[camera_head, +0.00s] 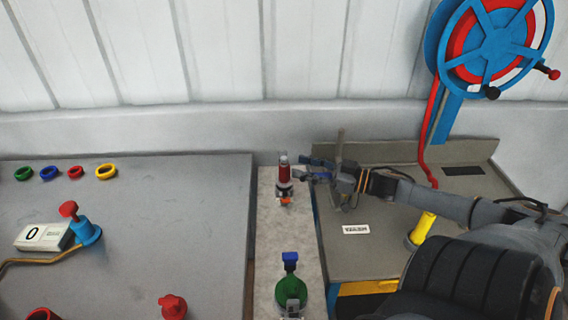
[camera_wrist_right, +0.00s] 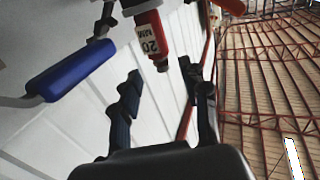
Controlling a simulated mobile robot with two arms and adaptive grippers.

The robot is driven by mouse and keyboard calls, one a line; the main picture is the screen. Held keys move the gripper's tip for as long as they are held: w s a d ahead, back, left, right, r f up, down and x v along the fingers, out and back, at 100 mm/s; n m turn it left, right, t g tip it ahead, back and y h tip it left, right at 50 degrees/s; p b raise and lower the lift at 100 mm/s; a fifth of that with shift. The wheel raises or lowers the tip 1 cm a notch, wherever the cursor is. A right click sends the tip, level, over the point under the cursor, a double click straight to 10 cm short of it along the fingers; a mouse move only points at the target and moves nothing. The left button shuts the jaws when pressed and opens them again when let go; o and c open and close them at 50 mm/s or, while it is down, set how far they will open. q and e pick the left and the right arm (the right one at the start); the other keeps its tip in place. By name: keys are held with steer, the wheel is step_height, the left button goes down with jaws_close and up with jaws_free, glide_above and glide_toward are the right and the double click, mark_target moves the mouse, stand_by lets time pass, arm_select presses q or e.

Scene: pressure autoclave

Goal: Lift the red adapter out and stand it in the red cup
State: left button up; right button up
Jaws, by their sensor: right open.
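The red adapter (camera_head: 285,174) stands upright with a pale grey tip on a fitting on the narrow pale ledge. In the right wrist view the adapter (camera_wrist_right: 150,36) carries a "20 MM" label, its end lying just ahead of the gap between the fingertips. My right gripper (camera_head: 314,169) is open just right of the adapter, not closed on it; the wrist view also shows the open fingers (camera_wrist_right: 162,80). A red, open-topped cup (camera_head: 42,314) is cut off at the bottom left edge. My left gripper is not in view.
Green, blue, red and yellow rings (camera_head: 106,171) line the grey bench's back. A red knob (camera_head: 173,306) and a blue valve (camera_head: 86,231) stand on it. A green fitting (camera_head: 291,290) is nearer on the ledge. A blue handle (camera_wrist_right: 70,70) is beside the adapter.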

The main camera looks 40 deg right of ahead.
mark_target(284, 164)
steer(key=shift+x, duration=3.05)
steer(key=shift+r, duration=0.15)
jaws_close()
